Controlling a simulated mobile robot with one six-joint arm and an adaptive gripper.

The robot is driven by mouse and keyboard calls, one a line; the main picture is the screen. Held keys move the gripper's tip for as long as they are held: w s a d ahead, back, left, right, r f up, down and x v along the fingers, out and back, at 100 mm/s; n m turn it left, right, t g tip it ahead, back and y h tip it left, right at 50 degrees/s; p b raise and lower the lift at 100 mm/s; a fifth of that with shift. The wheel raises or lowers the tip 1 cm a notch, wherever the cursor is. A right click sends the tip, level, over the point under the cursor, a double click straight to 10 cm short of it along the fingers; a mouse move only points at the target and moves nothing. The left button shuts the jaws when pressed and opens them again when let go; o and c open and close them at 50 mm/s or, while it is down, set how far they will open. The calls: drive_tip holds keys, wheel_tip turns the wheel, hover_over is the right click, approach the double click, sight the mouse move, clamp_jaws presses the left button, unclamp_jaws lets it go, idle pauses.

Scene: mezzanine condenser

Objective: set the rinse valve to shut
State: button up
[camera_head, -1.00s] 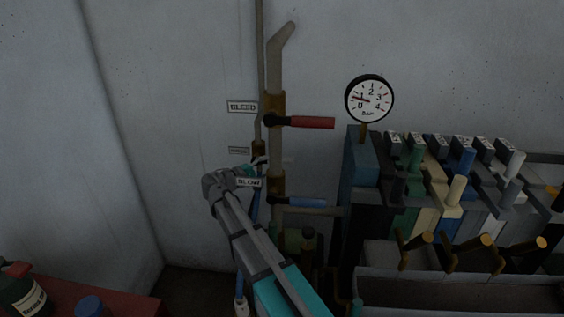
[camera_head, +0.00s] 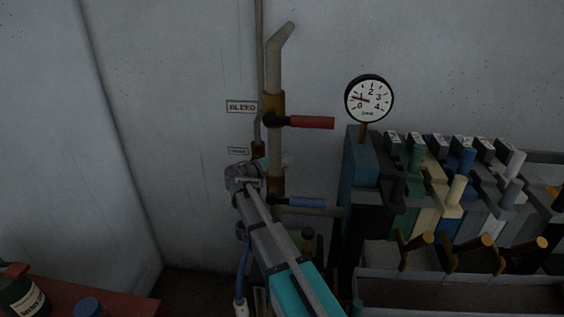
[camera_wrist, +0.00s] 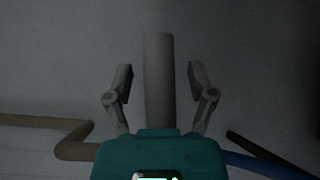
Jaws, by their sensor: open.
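My gripper (camera_head: 275,161) is beside the upright pipe, between the red bleed lever (camera_head: 304,122) and the blue lever (camera_head: 306,202). In the wrist view its two fingers (camera_wrist: 160,82) stand apart, open. A pale grey bar (camera_wrist: 158,70) lies between them with space on both sides. It looks like a lever handle, but I cannot be sure it is the rinse valve's. My gripper and wrist hide part of this area, so the valve's setting is unclear.
A pressure gauge (camera_head: 369,99) and a bank of coloured levers (camera_head: 450,190) stand at the right. A red surface (camera_head: 115,303) with bottles is at the lower left. A tan pipe (camera_wrist: 75,140) and a blue lever or hose (camera_wrist: 265,165) flank my gripper below.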

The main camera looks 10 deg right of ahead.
clamp_jaws()
drive_tip(key=shift+f+m+y, duration=0.6)
drive_tip(key=shift+f, duration=0.1)
unclamp_jaws()
drive_tip(key=shift+s+a, duration=0.1)
drive_tip(key=shift+s, duration=0.05)
idle(0.4)
